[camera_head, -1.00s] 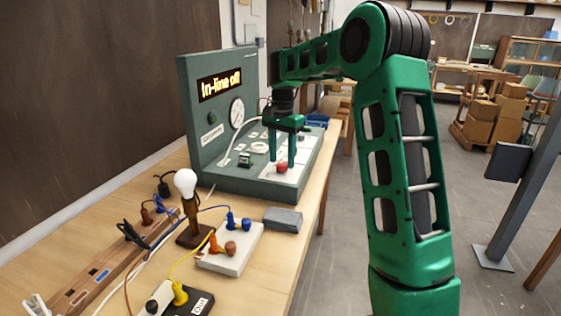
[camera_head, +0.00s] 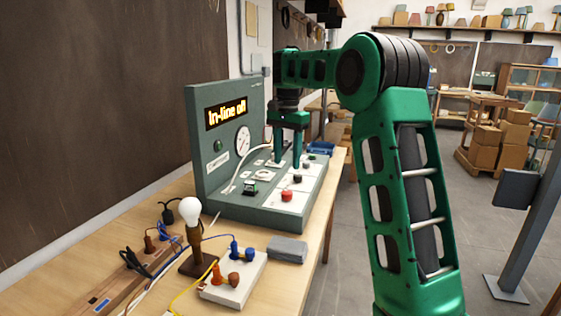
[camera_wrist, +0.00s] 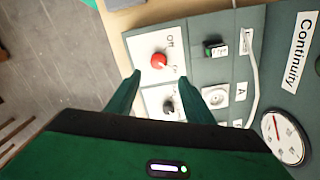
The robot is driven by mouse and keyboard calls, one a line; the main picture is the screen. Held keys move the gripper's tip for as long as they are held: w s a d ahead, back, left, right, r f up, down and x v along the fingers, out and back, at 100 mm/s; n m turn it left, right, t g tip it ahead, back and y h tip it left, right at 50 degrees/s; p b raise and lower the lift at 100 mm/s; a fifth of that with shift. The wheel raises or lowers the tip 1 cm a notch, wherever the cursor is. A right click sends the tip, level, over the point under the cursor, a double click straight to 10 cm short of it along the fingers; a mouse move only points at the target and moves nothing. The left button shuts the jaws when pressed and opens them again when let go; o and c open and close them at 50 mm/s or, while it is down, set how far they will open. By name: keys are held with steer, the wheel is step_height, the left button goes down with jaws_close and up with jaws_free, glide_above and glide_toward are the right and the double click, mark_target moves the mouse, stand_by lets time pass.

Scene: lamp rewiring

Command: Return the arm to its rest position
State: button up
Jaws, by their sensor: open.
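My gripper (camera_head: 289,165) is open and empty above the sloped front of the grey-green test panel (camera_head: 225,146). In the wrist view my gripper's fingers (camera_wrist: 163,84) are spread apart, with a red knob (camera_wrist: 158,61) just beyond them and a dark knob (camera_wrist: 168,106) between them. The red knob (camera_head: 287,195) also shows in the head view, below and apart from the fingertips. My green arm bends at the elbow and reaches over the bench.
A lamp bulb on a brown base (camera_head: 190,208), a white switch board (camera_head: 234,287) with coloured plugs, and a grey block (camera_head: 287,249) stand on the wooden bench (camera_head: 160,208). Wires run between them.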

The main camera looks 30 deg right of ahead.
steer(key=s+d+f+n+h, duration=0.1)
steer(key=s+d+n, duration=0.1)
steer(key=s, duration=0.9)
steer(key=s+d+f+n, duration=0.1)
steer(key=s+d, duration=0.1)
steer(key=s, duration=1)
steer(key=s+a+f+n, duration=0.1)
steer(key=s+f, duration=0.2)
steer(key=s, duration=0.4)
steer(key=s+a+f+n, duration=0.1)
steer(key=s+f, duration=0.3)
steer(key=s, duration=0.3)
steer(key=s+a+f+n+y, duration=0.1)
steer(key=s+f, duration=0.3)
steer(key=s, duration=0.3)
steer(key=shift+s+a+n, duration=0.15)
steer(key=shift+a+n, duration=0.15)
steer(key=shift+a, duration=0.05)
steer(key=shift+w+f, duration=0.25)
steer(key=shift+w, duration=0.4)
